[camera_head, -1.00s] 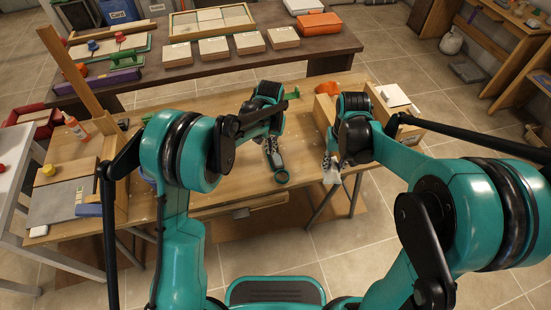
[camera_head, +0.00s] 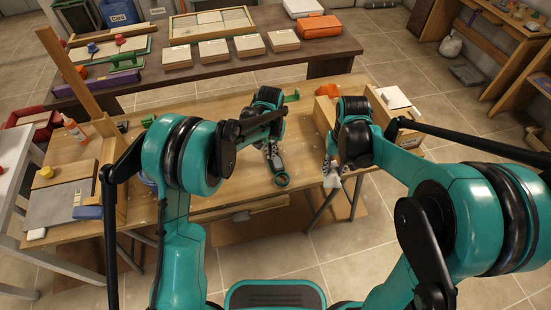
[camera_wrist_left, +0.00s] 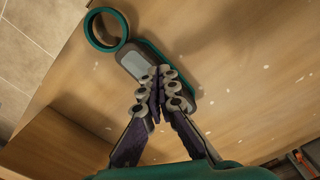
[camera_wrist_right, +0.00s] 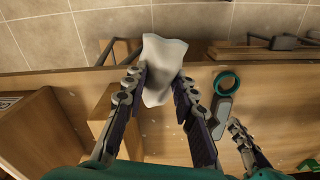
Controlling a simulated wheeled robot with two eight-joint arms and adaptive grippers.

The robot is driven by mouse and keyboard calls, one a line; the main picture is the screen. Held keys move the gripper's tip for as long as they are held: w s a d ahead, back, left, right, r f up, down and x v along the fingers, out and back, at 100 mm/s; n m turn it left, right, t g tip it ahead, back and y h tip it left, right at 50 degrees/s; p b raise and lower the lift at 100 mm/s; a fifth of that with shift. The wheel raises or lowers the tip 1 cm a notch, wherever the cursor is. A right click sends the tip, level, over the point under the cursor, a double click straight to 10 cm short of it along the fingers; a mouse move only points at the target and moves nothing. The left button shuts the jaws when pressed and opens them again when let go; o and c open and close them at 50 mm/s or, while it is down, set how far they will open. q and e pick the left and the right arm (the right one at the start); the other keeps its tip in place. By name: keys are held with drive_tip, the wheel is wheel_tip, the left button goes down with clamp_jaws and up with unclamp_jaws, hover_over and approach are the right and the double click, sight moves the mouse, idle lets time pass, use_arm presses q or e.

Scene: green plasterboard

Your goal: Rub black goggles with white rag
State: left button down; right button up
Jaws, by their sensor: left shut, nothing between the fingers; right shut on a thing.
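A white rag (camera_wrist_right: 162,66) hangs from the fingertips of my right gripper (camera_wrist_right: 160,84), which is shut on it. The rag also shows in the head view (camera_head: 332,180) near the table's front edge. My left gripper (camera_wrist_left: 162,76) is shut and empty, with its fingertips over the dark handle of a teal-ringed tool (camera_wrist_left: 148,58); I cannot tell whether they touch. No clear black goggles show; a small dark object (camera_head: 122,126), too small to identify, lies at the table's far left.
The wooden table (camera_head: 225,185) has bare room around the tool. A wooden box (camera_wrist_right: 107,120) stands left of my right gripper. A glue bottle (camera_head: 74,129) stands at the left. A back bench (camera_head: 275,60) holds tiles and an orange case (camera_head: 319,26).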

use_arm(q)
drive_tip(key=shift+f+b, duration=0.55)
drive_tip(key=shift+f, duration=0.2)
use_arm(e)
drive_tip(key=shift+f, duration=0.55)
drive_tip(key=shift+r, duration=0.1)
